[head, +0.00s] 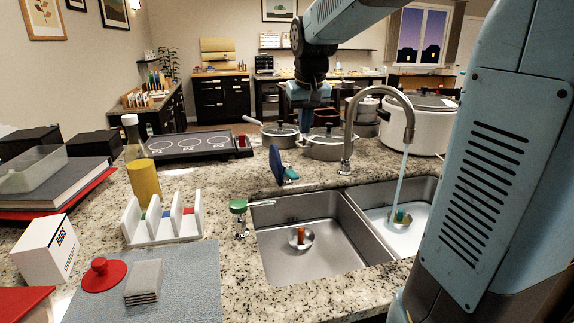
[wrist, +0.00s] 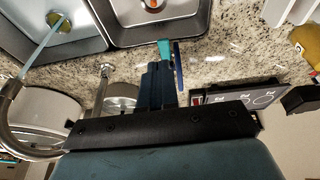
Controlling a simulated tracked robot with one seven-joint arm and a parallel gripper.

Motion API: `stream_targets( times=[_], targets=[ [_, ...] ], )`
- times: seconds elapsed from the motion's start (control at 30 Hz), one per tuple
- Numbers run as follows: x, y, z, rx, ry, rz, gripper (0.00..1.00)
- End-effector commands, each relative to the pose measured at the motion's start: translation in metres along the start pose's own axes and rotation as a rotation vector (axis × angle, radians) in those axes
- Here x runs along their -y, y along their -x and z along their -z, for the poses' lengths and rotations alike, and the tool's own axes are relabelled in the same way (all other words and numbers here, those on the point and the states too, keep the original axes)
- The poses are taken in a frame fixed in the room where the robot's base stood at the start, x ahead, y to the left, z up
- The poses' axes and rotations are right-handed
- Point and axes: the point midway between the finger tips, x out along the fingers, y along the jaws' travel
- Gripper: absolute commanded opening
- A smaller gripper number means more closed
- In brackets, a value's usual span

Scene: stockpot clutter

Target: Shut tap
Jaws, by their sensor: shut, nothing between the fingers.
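The tap (head: 384,92) is a tall metal gooseneck behind the double sink. Water (head: 402,180) runs from its spout into the right basin (head: 428,193). The tap also shows at the left of the wrist view (wrist: 22,148), with the stream falling into a basin. I cannot clearly make out its handle. A short metal fitting with a green top (head: 239,206) stands at the front left of the sink. My gripper (head: 306,122) is shut and empty, above the counter behind the sink, left of the tap. Its dark fingers also show in the wrist view (wrist: 160,68).
A blue disc-shaped item (head: 277,166) with a teal end stands left of the tap, close to my fingers in the wrist view. Pots (head: 330,146), a white cooker (head: 418,128) and a hob (head: 190,146) stand behind. A bottle (head: 145,180) and white rack (head: 165,228) stand left.

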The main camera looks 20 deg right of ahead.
Motion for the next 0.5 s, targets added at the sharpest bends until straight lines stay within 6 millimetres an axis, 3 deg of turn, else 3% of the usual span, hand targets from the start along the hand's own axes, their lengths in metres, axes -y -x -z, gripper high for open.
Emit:
stream_targets(
  times=[0.2,0.5],
  targets=[
    [-0.001,-0.034,0.055,0.047,-0.003,0.012,0.0],
    [-0.003,-0.066,0.096,0.082,-0.007,0.027,0.0]
  ],
)
